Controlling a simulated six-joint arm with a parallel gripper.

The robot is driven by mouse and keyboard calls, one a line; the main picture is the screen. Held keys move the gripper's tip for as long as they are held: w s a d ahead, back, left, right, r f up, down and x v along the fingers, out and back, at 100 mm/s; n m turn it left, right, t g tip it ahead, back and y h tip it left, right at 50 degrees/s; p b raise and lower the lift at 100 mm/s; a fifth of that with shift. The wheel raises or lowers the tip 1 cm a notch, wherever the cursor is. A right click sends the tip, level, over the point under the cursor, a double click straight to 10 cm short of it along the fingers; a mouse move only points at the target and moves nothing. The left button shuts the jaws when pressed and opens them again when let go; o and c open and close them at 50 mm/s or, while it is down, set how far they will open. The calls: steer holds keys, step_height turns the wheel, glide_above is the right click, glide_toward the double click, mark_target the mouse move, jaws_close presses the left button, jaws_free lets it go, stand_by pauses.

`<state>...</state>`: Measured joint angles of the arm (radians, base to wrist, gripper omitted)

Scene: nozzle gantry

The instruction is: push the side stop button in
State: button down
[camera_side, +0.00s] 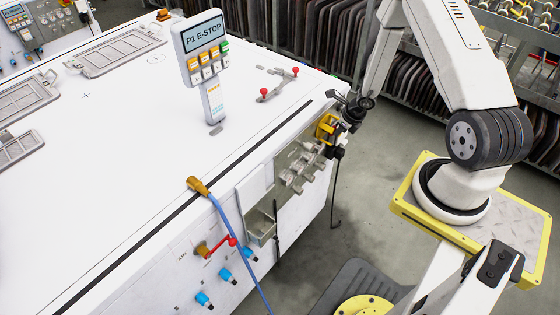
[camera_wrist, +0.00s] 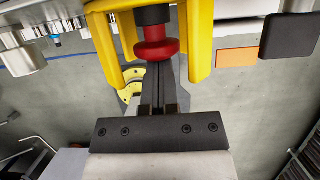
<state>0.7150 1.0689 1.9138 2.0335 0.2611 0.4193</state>
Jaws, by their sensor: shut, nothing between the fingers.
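The side stop button (camera_wrist: 155,42) is a red mushroom-shaped head on a dark stem, at the top middle of the wrist view. A yellow guard (camera_wrist: 200,35) has bars on both sides of it. The guard also shows in the side view on the bench's right end (camera_side: 326,125), where the red head is hidden. My gripper (camera_wrist: 158,68) is shut and empty, its fingertips in line with the red head. They appear at or very close to it; I cannot tell whether they touch or how far the button is in.
A panel (camera_side: 299,165) with several metal fittings is beside the guard. A pendant (camera_side: 203,55) reading "P1 E-STOP" stands on the white bench top (camera_side: 130,150). A blue hose (camera_side: 235,245) hangs down the bench front. Grey floor is open below the guard.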

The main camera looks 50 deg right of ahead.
steer(key=shift+w+r, duration=0.2)
steer(key=shift+w, duration=0.3)
steer(key=s+r, duration=0.8)
steer(key=r, duration=0.1)
steer(key=shift+s, duration=0.35)
stand_by(0.3)
